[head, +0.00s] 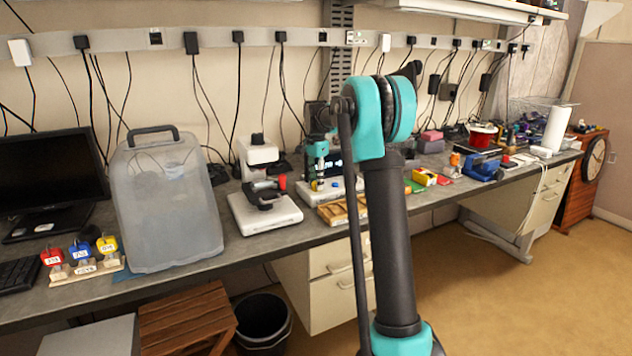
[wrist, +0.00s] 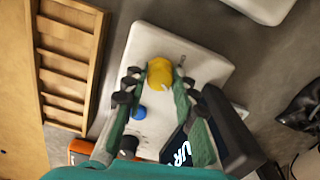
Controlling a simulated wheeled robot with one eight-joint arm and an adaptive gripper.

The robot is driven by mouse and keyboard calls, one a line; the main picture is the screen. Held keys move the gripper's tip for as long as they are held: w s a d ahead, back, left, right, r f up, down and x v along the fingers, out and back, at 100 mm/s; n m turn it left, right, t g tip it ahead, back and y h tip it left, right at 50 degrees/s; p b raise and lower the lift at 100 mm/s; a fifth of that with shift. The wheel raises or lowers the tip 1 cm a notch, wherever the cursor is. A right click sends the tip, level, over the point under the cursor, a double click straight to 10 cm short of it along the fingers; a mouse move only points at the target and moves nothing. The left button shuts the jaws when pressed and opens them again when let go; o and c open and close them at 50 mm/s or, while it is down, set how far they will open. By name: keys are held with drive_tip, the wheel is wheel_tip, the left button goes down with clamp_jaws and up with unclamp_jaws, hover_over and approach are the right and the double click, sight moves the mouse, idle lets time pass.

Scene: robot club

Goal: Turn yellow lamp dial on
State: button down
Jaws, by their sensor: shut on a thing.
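A yellow dial (wrist: 160,72) is on a white base plate (wrist: 190,52) in the wrist view, near its middle. My gripper (wrist: 157,80) has a fingertip on either side of the yellow dial and is shut on it. A smaller blue knob (wrist: 138,112) sits on the same base between the fingers, nearer the palm. In the head view my gripper (head: 319,168) points down at the same white base (head: 350,186) on the bench. Only a little yellow of the dial (head: 318,186) shows there. I cannot tell how far the dial is turned.
A slatted wooden tray (head: 335,212) lies in front of the base. A white device with a black part (head: 265,208) stands to its left. A large clear plastic container (head: 165,210) and red, blue and yellow labelled pieces (head: 80,252) are farther left. Smaller items lie to the right.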

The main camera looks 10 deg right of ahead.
drive_tip(key=shift+m, duration=0.9)
drive_tip(key=c, duration=1.2)
unclamp_jaws()
drive_tip(key=shift+r, duration=0.1)
wheel_tip(320, 180, up, 12)
drive_tip(key=shift+f, duration=0.1)
